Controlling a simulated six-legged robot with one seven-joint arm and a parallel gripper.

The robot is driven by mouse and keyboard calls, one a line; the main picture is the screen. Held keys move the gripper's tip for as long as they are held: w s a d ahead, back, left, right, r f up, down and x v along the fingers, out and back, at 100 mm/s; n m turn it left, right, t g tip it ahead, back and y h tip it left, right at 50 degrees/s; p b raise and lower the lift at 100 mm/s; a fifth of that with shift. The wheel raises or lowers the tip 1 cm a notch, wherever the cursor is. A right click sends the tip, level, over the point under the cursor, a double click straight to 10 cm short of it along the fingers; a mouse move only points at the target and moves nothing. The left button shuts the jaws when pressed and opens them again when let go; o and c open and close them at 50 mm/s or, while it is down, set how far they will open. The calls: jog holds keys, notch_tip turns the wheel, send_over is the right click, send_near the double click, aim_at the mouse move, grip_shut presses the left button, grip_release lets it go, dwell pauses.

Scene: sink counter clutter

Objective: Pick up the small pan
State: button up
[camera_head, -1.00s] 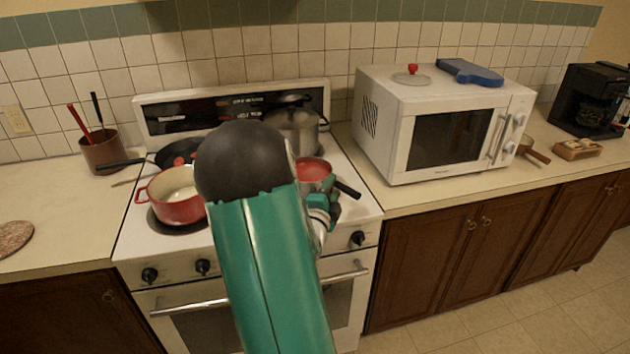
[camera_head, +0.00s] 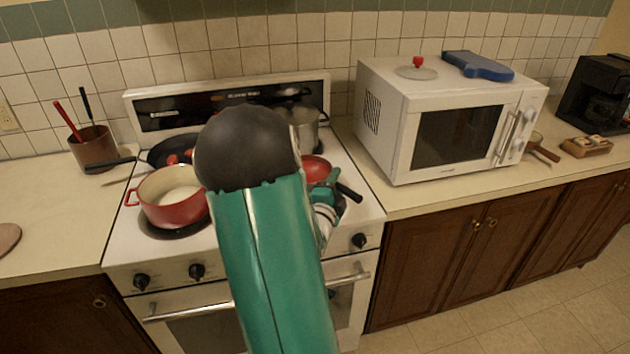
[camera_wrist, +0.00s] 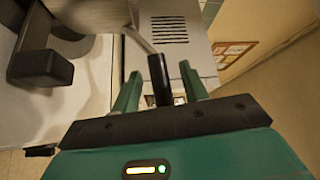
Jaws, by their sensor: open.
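The small pan (camera_head: 316,168) is red inside with a black handle (camera_head: 348,191). It sits at the front right of the stove, partly hidden by my arm. My gripper (camera_head: 328,203) is beside the handle, mostly hidden behind my arm in the head view. In the wrist view my gripper (camera_wrist: 159,80) is open, with the black handle (camera_wrist: 160,80) showing between its two fingers. A gap shows on each side of the handle. I cannot tell how deep the handle lies between them.
A red pot (camera_head: 172,205) stands at the front left of the stove. A dark frying pan (camera_head: 165,152) and a grey pot (camera_head: 305,122) are behind. The white microwave (camera_head: 400,150) stands to the right. Stove knobs (camera_head: 360,241) line the front.

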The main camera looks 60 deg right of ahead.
jog(key=shift+a+r, duration=0.15)
jog(key=shift+a, duration=0.05)
jog(key=shift+d, duration=0.1)
jog(key=c, duration=0.3)
grip_shut()
